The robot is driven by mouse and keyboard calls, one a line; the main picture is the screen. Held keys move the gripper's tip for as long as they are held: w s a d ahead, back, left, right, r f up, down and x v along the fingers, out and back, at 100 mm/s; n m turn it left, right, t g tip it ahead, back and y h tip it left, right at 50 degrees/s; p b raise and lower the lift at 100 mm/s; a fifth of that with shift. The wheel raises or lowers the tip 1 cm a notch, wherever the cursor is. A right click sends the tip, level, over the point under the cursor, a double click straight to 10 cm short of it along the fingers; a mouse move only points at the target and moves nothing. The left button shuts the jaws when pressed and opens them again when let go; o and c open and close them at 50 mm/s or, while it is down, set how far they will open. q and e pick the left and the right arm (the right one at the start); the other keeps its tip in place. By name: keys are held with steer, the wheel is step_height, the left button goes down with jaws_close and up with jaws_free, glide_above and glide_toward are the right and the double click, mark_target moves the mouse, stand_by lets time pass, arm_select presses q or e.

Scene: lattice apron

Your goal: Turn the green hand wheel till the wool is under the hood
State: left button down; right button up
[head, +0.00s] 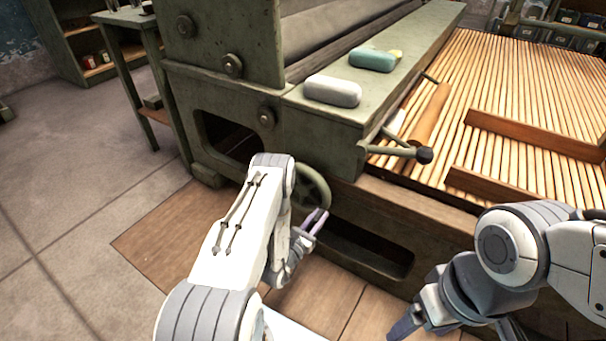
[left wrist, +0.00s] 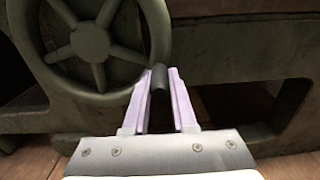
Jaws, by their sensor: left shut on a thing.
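The green hand wheel (head: 322,182) is on the front of the green machine, partly hidden by my left arm. In the left wrist view the spoked wheel (left wrist: 92,42) fills the upper left. My left gripper (head: 316,222) is at the lower right of the wheel. In the left wrist view its pale purple fingers (left wrist: 160,88) are shut on the wheel's dark handle (left wrist: 158,77). My right gripper (head: 420,328) is low at the right, cut by the frame edge; its jaw state is unclear. I cannot make out the wool or say which part is the hood.
A slatted wooden apron (head: 520,85) lies behind the machine's front frame, with wooden bars on it. A lever with a black knob (head: 424,155) sticks out above the front. White (head: 332,91) and teal (head: 372,59) blocks lie on the green ledge. Floor at left is clear.

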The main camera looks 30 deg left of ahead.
arm_select(q)
steer(key=shift+a, duration=0.35)
